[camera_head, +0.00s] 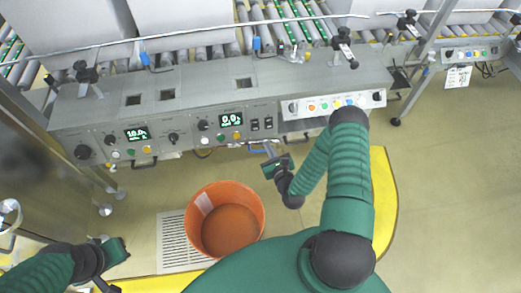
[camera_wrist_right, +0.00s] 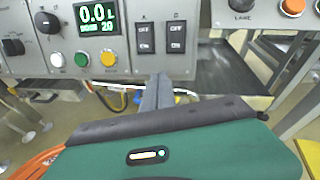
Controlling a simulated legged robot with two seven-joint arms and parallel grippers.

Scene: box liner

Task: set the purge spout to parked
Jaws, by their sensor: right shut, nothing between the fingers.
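My right gripper (camera_head: 270,149) is at the front lower edge of the grey control panel, below two black rocker switches. In the right wrist view its grey fingers (camera_wrist_right: 156,90) are shut together with nothing between them. A thin blue and pale pipe-like part (camera_head: 257,151) shows beside the fingertips under the panel and may be the purge spout. In the right wrist view it is mostly hidden behind the fingers, so its position cannot be told. My left gripper (camera_head: 116,252) is low at the left, away from the panel; its fingers are unclear.
An orange bucket (camera_head: 252,196) stands on the floor below the panel, beside a white floor grate (camera_head: 172,240). The panel (camera_head: 190,112) carries displays, knobs and coloured buttons. Roller conveyors with grey boxes (camera_head: 180,14) lie behind it. A yellow floor stripe (camera_head: 384,190) curves at the right.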

